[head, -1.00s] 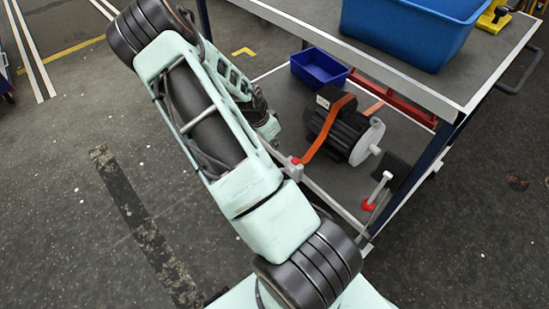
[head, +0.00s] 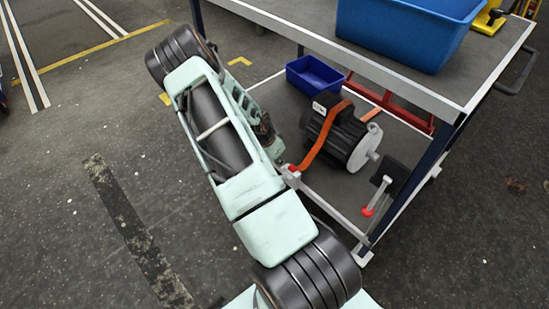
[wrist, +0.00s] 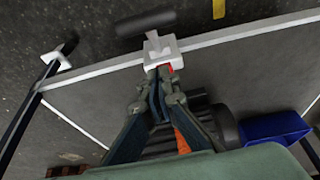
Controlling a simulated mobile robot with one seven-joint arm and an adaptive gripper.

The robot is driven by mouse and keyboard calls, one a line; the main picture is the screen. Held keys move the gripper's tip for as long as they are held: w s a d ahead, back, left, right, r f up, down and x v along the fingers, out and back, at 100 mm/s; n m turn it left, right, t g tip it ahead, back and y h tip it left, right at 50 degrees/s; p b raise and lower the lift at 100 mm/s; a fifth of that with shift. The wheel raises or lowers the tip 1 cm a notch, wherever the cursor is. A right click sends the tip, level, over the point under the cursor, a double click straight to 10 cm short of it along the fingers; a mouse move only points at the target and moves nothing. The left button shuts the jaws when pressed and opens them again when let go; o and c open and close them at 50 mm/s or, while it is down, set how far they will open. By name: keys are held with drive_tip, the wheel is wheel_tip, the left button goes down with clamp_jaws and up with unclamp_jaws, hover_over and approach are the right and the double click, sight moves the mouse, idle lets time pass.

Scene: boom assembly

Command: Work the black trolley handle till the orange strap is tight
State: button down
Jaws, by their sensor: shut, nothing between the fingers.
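The motor (head: 338,137) lies on the trolley's lower shelf with the orange strap (head: 321,138) over it. The strap runs down to a white bracket (head: 291,175) with a red part on the shelf's edge. In the wrist view a black handle (wrist: 146,22) sticks out beyond the white bracket (wrist: 162,52). I cannot make out this handle in the head view, where my arm may hide it. My gripper (wrist: 161,82) is shut and empty, its tips close to the bracket and red part; contact is unclear. In the head view my gripper (head: 272,147) is partly hidden by my arm.
A small blue bin (head: 314,74) stands on the lower shelf behind the motor. A large blue bin (head: 400,35) is on the top shelf (head: 455,82). A white lever with a red end (head: 375,198) is at the shelf's right front. The floor left of my arm is clear.

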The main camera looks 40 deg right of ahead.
drive_tip(key=shift+s+a+f, duration=0.1)
drive_tip(key=shift+a+f, duration=0.5)
drive_tip(key=shift+a, duration=0.25)
drive_tip(key=shift+a+f, duration=0.6)
drive_tip(key=shift+a, duration=0.2)
